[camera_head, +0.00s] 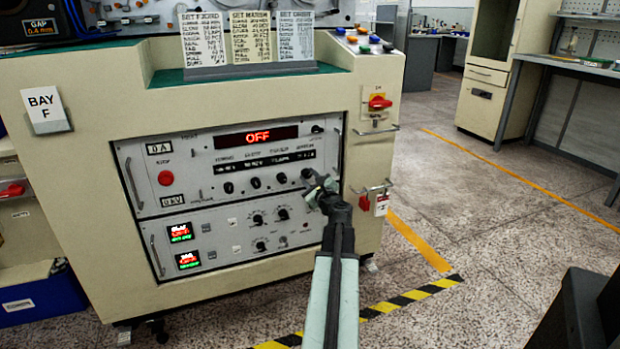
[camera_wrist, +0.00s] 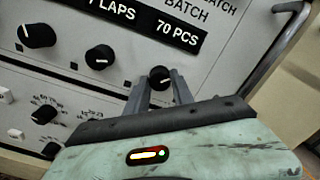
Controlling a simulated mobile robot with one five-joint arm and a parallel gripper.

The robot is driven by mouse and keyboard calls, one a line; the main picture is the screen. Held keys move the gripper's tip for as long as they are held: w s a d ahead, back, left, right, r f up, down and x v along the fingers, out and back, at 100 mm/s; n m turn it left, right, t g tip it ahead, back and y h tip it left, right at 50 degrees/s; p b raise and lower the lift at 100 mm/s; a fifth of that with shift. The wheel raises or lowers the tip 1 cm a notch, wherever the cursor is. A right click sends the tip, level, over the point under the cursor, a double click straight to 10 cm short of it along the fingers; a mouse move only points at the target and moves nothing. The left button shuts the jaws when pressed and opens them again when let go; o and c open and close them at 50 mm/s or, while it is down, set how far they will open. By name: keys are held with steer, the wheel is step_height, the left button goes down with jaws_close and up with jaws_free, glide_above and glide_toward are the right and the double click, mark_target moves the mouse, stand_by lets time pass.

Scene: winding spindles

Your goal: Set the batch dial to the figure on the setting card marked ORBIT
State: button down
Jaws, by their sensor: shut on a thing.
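The batch dial (camera_wrist: 160,74) is a small black knob with a white pointer mark, under the label BATCH and a window reading 70 PCS (camera_wrist: 178,31) in the wrist view. My gripper (camera_wrist: 160,84) is shut on this knob, a finger on either side. In the head view my gripper (camera_head: 314,182) reaches the right end of the knob row on the cream machine's panel. Three setting cards stand on the machine's top ledge. The right one (camera_head: 290,42) appears headed SET ORBIT; its figures are too small to read.
Other black knobs (camera_wrist: 99,57) sit left of the batch dial. A metal handle (camera_wrist: 272,45) rises to its right. A red display (camera_head: 256,137) reads OFF.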

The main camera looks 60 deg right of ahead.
steer(key=n, duration=0.4)
steer(key=shift+s+n, duration=0.15)
steer(key=shift+n, duration=0.15)
steer(key=n, duration=0.9)
steer(key=shift+n, duration=1.9)
steer(key=c, duration=1.1)
jaws_free()
